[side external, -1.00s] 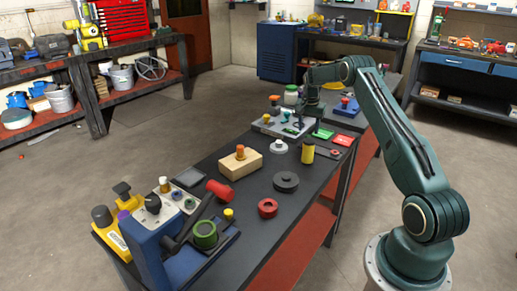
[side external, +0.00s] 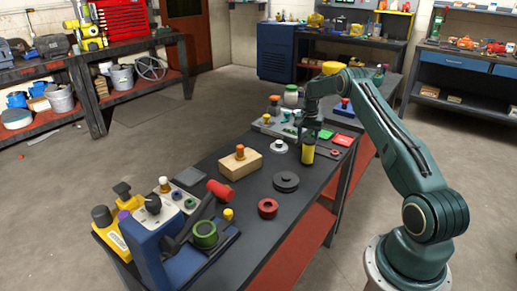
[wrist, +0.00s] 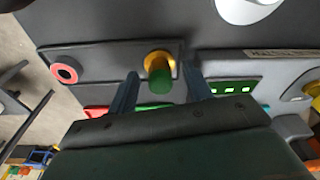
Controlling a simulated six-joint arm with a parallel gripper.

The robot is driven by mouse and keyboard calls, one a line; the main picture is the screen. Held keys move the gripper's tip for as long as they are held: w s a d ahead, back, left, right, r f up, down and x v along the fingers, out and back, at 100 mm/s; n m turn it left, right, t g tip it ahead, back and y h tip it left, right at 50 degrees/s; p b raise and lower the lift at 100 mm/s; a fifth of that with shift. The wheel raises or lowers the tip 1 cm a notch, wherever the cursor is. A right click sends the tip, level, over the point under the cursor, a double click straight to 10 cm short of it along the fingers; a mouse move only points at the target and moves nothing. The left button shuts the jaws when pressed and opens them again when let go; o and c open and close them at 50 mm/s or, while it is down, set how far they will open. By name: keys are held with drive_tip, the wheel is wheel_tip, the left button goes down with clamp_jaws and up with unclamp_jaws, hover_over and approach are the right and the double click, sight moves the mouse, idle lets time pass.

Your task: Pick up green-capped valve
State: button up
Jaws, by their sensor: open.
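A yellow cylinder with a green top, matching the green-capped valve, stands upright on the dark bench in the side view (side external: 308,154). In the wrist view the green-capped valve (wrist: 160,78) shows between my two fingers, its yellow part just beyond the green. My gripper (side external: 311,134) points down right above and around its top, and the fingers (wrist: 160,84) are open on either side. I cannot tell whether either finger touches it. The gripper hides the valve's top in the side view.
A red ring (wrist: 65,69) lies near the valve. Red and green pads (side external: 342,139) lie behind.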

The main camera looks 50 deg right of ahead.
idle(0.3)
drive_tip(key=shift+r, duration=0.1)
clamp_jaws()
drive_tip(key=shift+r, duration=0.1)
wheel_tip(320, 180, up, 20)
idle(0.8)
idle(0.5)
